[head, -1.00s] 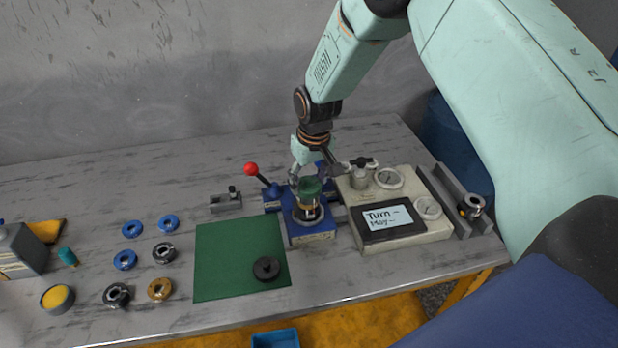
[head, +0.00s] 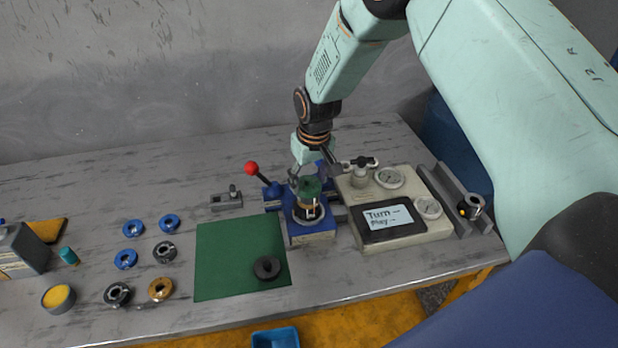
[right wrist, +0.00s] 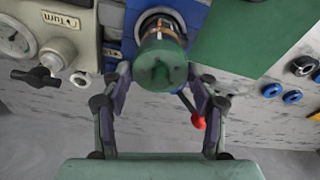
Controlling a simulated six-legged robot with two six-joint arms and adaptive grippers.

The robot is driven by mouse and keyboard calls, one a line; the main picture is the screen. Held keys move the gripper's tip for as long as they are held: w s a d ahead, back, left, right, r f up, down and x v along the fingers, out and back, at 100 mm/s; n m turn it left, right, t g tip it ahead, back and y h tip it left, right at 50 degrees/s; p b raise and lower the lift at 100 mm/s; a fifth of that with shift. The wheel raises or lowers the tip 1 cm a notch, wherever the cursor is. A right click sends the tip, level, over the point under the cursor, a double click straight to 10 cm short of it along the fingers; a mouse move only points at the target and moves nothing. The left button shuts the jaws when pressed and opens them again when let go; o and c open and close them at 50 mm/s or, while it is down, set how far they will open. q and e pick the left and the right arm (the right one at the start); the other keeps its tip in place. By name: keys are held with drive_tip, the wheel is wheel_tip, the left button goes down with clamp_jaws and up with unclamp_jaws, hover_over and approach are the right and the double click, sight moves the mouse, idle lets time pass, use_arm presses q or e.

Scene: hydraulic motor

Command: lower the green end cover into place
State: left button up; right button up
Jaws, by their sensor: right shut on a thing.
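The green end cover (head: 309,187) sits at the top of the motor stack (head: 309,206), which stands upright in the blue fixture (head: 312,231). My right gripper (head: 308,181) comes down from above and behind and is shut on the cover. In the right wrist view, the cover (right wrist: 161,62) lies between the two fingers of the gripper (right wrist: 160,84), with the stack partly hidden beyond it. Dark and copper-coloured parts show just under the cover in the head view. Whether the cover touches the stack is too small to tell. My left gripper is not in view.
A red-knobbed lever (head: 251,168) rises left of the fixture. A beige gauge box (head: 400,235) stands close on the right. A green mat (head: 225,265) with a black ring (head: 267,267) lies left. Several blue rings and other rings lie farther left.

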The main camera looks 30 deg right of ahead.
drive_tip(key=shift+f, duration=0.4)
idle(0.4)
drive_tip(key=o, duration=1.5)
drive_tip(key=o, duration=0.3)
drive_tip(key=shift+r, duration=0.1)
drive_tip(key=shift+r+p, duration=2.15)
drive_tip(key=shift+r, duration=0.5)
